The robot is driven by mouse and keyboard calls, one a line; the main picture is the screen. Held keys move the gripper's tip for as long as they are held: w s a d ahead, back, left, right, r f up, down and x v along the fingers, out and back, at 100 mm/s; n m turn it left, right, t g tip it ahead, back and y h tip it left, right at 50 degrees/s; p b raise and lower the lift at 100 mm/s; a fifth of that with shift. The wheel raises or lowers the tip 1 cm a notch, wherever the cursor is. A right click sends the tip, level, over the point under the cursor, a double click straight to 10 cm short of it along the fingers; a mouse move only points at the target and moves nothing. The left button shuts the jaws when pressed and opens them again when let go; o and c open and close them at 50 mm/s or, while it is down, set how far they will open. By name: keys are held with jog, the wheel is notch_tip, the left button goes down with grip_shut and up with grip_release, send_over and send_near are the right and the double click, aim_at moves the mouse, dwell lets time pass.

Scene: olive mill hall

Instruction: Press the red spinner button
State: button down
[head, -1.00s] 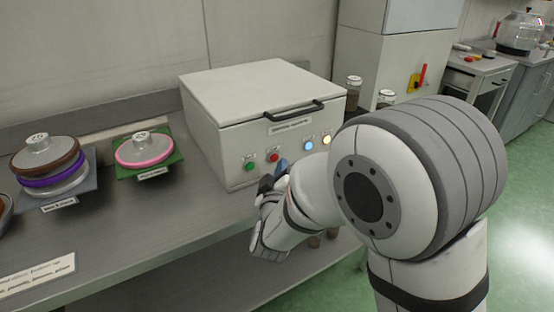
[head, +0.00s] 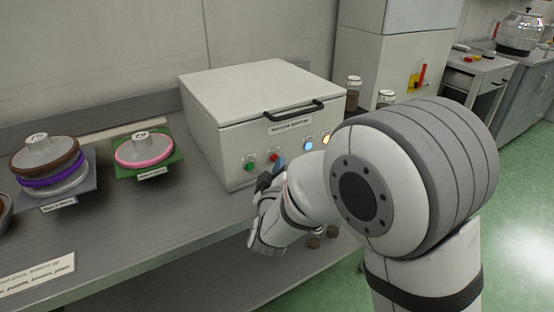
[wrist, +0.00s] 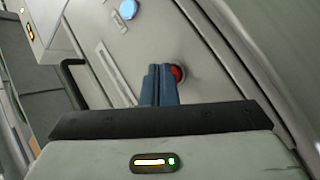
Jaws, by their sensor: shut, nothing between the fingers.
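The spinner is a pale box (head: 250,100) with a hinged lid and a dark handle, standing on the bench. The red button (head: 274,157) is on its front panel, right of a green button (head: 249,165). My gripper (head: 280,164) is shut and empty, with its blue fingers at the panel just below and right of the red button. In the wrist view the fingertips (wrist: 159,70) overlap the left side of the red button (wrist: 180,74), so part of it is hidden. I cannot tell whether the fingertips touch it.
Left on the bench are a green mat (head: 176,172) with a pink-ringed stack and a grey mat (head: 88,193) with a purple-and-brown stack. Jars (head: 354,88) stand behind the box.

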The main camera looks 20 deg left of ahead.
jog(key=shift+w+a, duration=0.2)
jog(key=shift+a, duration=0.05)
dwell(0.6)
jog(key=shift+s+d, duration=0.55)
jog(key=shift+d, duration=0.05)
jog(key=s+d+b, duration=0.1)
jog(key=s+d, duration=0.2)
jog(key=shift+s+d, duration=0.1)
jog(key=shift+d, duration=0.3)
dwell(0.7)
